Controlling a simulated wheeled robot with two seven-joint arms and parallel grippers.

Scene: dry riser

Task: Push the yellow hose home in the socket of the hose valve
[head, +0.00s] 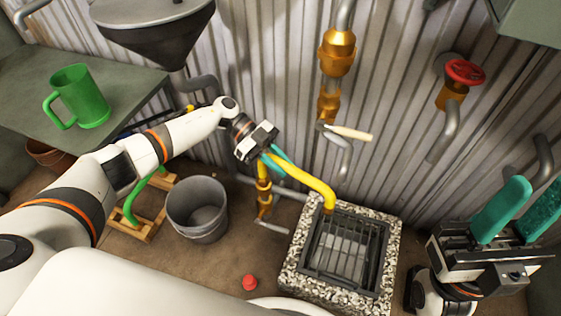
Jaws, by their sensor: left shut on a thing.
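The yellow hose (305,178) curves from my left gripper (276,160) to the right and down to the back edge of a pebbled drain box. My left gripper is shut on the hose near its left end, with teal fingers around it. Just below the gripper, a small brass valve (264,190) with a grey lever stands upright by the wall; it looks like the hose valve. The gripper hides the hose's end and the valve's top, so I cannot tell whether the hose sits in the socket. My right gripper (527,200) is open and empty at the far right.
The pebbled drain box (291,268) has a dark grate. A grey bucket (197,208) stands left of the valve. A red cap-like object (250,282) lies on the floor. Brass pipework (338,52) with a wooden-handled lever and a red handwheel (465,72) are on the corrugated wall.

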